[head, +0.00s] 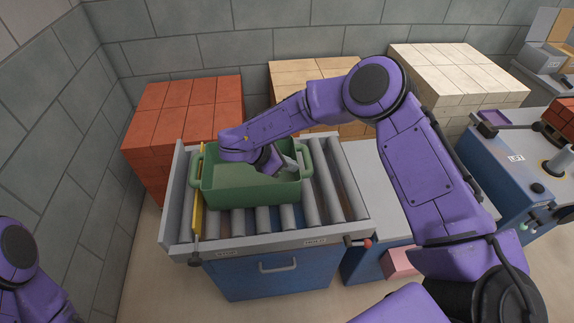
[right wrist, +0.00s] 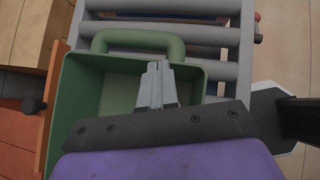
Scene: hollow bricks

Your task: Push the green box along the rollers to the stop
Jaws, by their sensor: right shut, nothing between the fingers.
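The green box (head: 240,190) sits upright on the rollers (head: 285,215) of the conveyor, at its left part. It is open-topped and looks empty, with a handle at each end. The yellow stop bar (head: 198,215) runs along the box's left end; the left handle overlaps it in the head view, and I cannot tell whether they touch. My right gripper (head: 292,163) is shut and empty, lowered at the box's right end. In the right wrist view its fingers (right wrist: 155,80) lie beside the wall below the handle (right wrist: 138,42); contact is unclear. My left gripper is out of view.
Stacks of red bricks (head: 190,105), orange-tan bricks (head: 300,75) and cream bricks (head: 455,75) stand behind the conveyor. The rollers right of the box are bare. A red-tipped lever (head: 367,243) sticks out at the conveyor's front right. A blue bench (head: 500,170) stands at right.

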